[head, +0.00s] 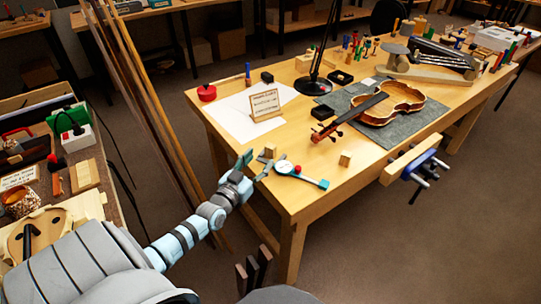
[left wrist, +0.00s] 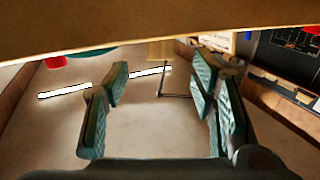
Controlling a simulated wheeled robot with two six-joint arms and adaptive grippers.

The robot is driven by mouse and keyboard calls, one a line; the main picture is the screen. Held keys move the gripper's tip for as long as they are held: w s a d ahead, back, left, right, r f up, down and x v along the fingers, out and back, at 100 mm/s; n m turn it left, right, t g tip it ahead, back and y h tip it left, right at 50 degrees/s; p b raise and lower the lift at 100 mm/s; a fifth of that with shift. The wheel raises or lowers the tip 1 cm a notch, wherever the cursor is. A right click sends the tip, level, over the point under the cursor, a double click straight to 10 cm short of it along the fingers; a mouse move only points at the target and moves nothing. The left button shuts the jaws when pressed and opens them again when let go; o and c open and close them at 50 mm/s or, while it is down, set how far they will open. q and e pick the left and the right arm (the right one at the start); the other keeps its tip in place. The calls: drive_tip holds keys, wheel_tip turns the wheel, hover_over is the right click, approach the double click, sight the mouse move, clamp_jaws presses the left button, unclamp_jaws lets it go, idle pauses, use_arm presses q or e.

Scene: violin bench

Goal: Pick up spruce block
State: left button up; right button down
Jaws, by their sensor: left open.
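One block (head: 270,150) is just beyond my left gripper, and the other block (head: 345,159) is further right; I cannot tell by look which is spruce. My left gripper (head: 256,164) is open and empty at the bench's near left edge, with its tips close to the nearer block but apart from it. In the left wrist view the open fingers (left wrist: 160,100) have only floor between them, and a broad wooden surface crosses the top. My right gripper is not in view.
A white dial gauge with a red knob (head: 297,170) lies between the blocks. A violin (head: 390,104) rests on a grey mat (head: 425,118). A small sign (head: 265,105), a lamp (head: 316,84) and a red round tin (head: 207,92) stand behind. A blue vise (head: 425,168) is at the right.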

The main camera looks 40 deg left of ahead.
sight(269, 150)
use_arm(q)
drive_tip(key=w+b, duration=0.1)
drive_tip(key=w, duration=0.1)
drive_tip(key=w+b, duration=0.1)
drive_tip(key=w, duration=0.1)
drive_tip(key=w+a+b, duration=0.1)
drive_tip(key=w, duration=0.1)
drive_tip(key=shift+w+f, duration=0.1)
drive_tip(key=shift+w, duration=0.1)
drive_tip(key=c, duration=0.9)
